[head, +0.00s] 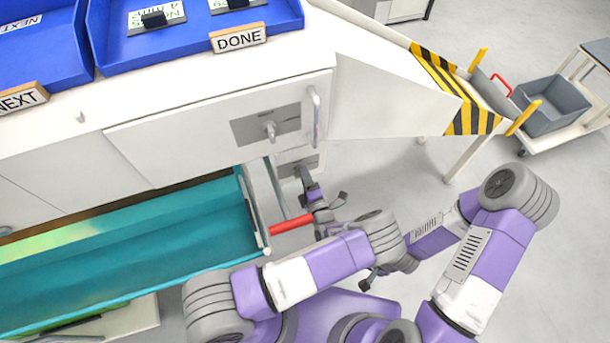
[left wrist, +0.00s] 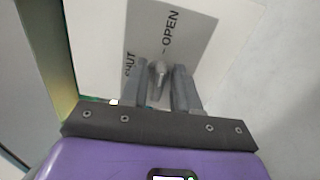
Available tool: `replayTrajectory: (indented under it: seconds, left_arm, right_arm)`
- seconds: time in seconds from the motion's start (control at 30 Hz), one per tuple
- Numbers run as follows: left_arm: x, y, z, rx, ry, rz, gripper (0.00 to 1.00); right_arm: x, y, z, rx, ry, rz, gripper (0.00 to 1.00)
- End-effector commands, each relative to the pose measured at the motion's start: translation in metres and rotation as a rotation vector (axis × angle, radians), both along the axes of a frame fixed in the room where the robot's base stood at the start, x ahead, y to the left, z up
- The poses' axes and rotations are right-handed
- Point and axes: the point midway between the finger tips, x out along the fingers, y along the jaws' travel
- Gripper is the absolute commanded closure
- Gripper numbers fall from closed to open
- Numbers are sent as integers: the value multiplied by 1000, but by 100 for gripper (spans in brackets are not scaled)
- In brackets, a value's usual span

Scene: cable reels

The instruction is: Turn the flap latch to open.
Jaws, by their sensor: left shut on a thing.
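The latch (left wrist: 157,72) is a grey metal knob on a grey plate (left wrist: 152,25) marked SHUT at the left and OPEN at the upper right. My left gripper (left wrist: 161,85) has a finger on each side of it and is shut on it. The latch's exact turn is hard to tell. In the head view my left gripper (head: 304,175) reaches up to a grey plate (head: 299,160) low on the white cabinet, hiding its latch. My right gripper (head: 370,281) is small and partly hidden by my arms; its jaws are unclear.
Above is another plate with a latch (head: 270,130) and an upright handle (head: 315,115). A teal trough (head: 130,255) and red bar (head: 291,225) lie left of my left gripper. Blue trays (head: 195,38) stand on top. A striped chute (head: 455,90) sticks out right.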

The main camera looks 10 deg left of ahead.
Motion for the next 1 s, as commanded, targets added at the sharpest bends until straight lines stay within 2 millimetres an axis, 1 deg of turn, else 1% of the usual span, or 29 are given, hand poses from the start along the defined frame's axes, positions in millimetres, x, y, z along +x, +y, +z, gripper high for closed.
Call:
replayTrajectory:
  seconds: [0.23, 0.7, 0.73, 0.77, 1.0]
  left_arm:
    - [0, 0, -1, 50, 35, 1, 100]
    - [0, 0, -1, 59, 41, 1, 100]
    - [0, 0, -1, 58, 41, 1, 65]
    - [0, 0, -1, 58, 41, 1, 62]
    - [0, 0, -1, 57, 40, 0, 62]
  right_arm:
    - [0, 0, 1, 0, 0, 0, 100]
    - [0, 0, 1, 0, 0, 0, 100]
    - [0, 0, 1, 0, 0, 0, 100]
    - [0, 0, 1, 0, 0, 0, 100]
    - [0, 0, 1, 0, 0, 0, 100]
